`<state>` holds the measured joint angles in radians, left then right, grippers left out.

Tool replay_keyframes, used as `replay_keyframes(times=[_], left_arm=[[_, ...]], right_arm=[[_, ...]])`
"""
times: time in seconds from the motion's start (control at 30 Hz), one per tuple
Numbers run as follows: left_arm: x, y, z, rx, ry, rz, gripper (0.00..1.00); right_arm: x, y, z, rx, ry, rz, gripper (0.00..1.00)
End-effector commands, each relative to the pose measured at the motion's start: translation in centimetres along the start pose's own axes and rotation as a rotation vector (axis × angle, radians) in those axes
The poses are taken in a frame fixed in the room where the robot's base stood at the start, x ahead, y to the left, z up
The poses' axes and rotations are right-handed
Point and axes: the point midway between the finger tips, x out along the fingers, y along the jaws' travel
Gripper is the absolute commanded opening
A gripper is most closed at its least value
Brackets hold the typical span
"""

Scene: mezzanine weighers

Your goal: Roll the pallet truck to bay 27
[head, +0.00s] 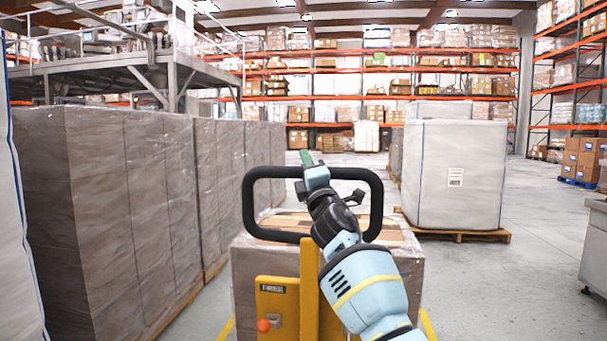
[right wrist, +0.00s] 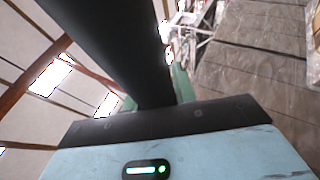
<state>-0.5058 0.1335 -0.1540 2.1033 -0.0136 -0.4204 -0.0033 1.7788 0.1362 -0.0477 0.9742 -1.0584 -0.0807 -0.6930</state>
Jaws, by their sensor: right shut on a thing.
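The yellow pallet truck (head: 309,289) stands directly in front of me in the head view, with a black loop handle (head: 250,205) on its mast. A wrapped load with a wooden top (head: 245,268) sits on it, beyond the mast. My right gripper (head: 310,165) is shut on the top bar of the handle; its green fingertips show just above the bar. The handle's dark bar (right wrist: 115,45) also fills the middle of the right wrist view, between the green fingers. My left gripper is not in view. No bay number can be read.
A row of wrapped pallets (head: 140,190) lines the left side, close to the truck. A white wrapped load (head: 455,175) on a wooden pallet (head: 460,234) stands ahead to the right. Grey floor (head: 540,225) is open further right; orange racks (head: 400,70) stand at the back.

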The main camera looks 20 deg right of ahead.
Motion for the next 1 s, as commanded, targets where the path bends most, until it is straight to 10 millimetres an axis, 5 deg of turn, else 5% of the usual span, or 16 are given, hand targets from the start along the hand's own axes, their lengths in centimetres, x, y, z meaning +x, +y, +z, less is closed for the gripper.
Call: replay_keyframes(times=[0.03, 0.37, 0.4, 0.57, 1.0], left_arm=[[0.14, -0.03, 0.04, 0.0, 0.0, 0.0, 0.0], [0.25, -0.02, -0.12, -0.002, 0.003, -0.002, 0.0], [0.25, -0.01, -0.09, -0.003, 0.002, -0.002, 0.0], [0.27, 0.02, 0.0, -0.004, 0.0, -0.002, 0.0], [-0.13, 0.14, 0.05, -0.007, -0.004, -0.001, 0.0]], right_arm=[[-0.26, -1.34, 0.08, -0.001, -0.003, -0.022, 0.0], [-0.17, -1.22, 0.14, -0.002, -0.003, -0.021, 0.0], [-0.17, -1.22, 0.13, -0.002, -0.003, -0.021, 0.3], [-0.13, -1.05, 0.1, -0.002, -0.002, -0.018, 0.49], [-0.35, -0.45, 0.1, -0.003, -0.001, -0.008, 0.49]])
